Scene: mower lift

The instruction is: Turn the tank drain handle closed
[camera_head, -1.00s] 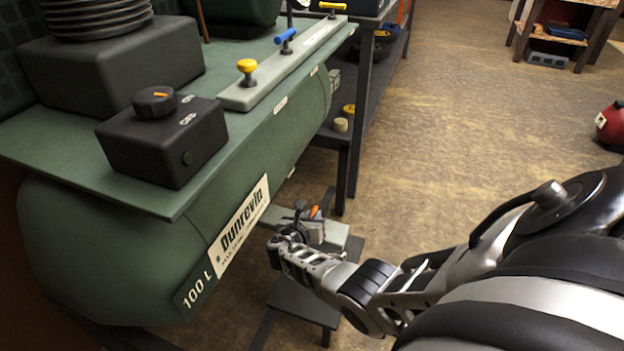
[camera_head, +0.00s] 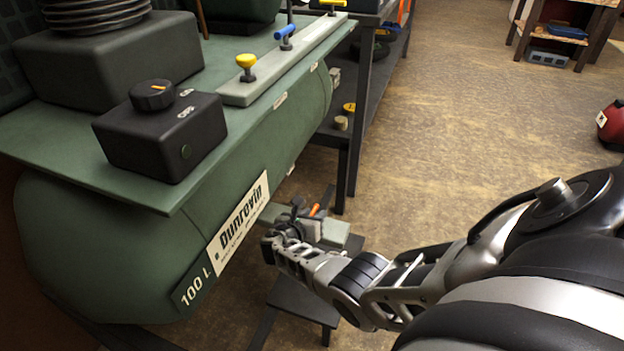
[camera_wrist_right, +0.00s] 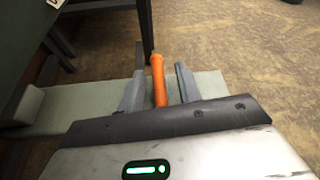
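In the right wrist view the handle (camera_wrist_right: 158,80) points up and away from the gripper. My right gripper (camera_head: 302,211) is at the handle. Its grey fingers stand on both sides of the handle in the right wrist view (camera_wrist_right: 160,88), with a visible gap on each side, so it is open around it. The handle's base is hidden behind the gripper body. My left gripper is not in view.
A black box with a knob (camera_head: 160,140) sits on the tank's top plate. A pale bar (camera_head: 290,62) there carries yellow and blue handles. A dark shelf frame (camera_head: 350,150) stands behind the ledge. The floor to the right (camera_head: 460,110) is mostly clear.

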